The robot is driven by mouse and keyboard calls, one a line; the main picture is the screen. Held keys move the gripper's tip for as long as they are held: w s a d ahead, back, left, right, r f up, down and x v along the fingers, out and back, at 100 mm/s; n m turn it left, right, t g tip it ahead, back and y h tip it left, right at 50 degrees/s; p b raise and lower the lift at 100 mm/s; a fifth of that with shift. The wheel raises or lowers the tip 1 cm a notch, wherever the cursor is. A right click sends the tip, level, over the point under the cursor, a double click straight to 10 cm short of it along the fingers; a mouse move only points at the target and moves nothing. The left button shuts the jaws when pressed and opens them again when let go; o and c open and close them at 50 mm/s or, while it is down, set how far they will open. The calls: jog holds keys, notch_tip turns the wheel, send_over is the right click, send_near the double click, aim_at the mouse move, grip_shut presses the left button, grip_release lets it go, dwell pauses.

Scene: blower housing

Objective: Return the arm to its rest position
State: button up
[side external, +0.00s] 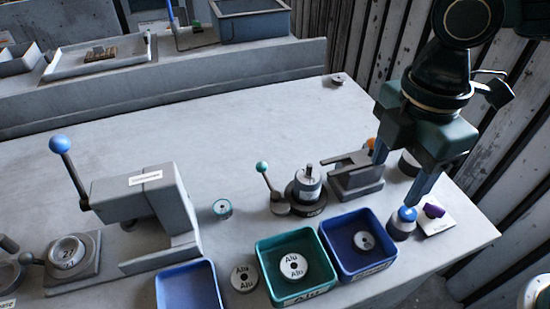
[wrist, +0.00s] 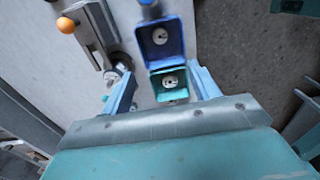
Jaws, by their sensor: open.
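My gripper (side external: 396,182) is at the right of the bench, pointing down with its two blue fingers spread and nothing between them. In the wrist view my gripper (wrist: 165,88) also shows wide-apart fingers. In the side view, one fingertip overlaps a grey knob with a blue top (side external: 407,214); I cannot tell whether they touch. My arm comes in from the upper right.
A teal bin (side external: 262,262) and a dark blue bin (side external: 337,262) each hold a round part. Nearby stand a clamp fixture with a teal ball lever (side external: 262,167), a grey press (side external: 145,195) and a purple knob (side external: 433,210). The bench's back middle is mostly clear.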

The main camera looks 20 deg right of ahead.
jog(key=s+d+r+m+t+y, duration=0.1)
jog(key=d+r+m, duration=0.25)
jog(key=d, duration=0.35)
jog(key=s+d+r+m+t, duration=0.1)
jog(key=d+r+m+t, duration=0.1)
jog(key=d+m, duration=0.45)
jog(key=s+d+f+m+t+h, duration=0.1)
jog(key=s+d+m+t, duration=0.1)
jog(key=s+d+m, duration=0.5)
jog(key=d+m, duration=0.1)
jog(key=d, duration=0.2)
jog(key=shift+d+t, duration=0.3)
jog(key=shift+d, duration=0.05)
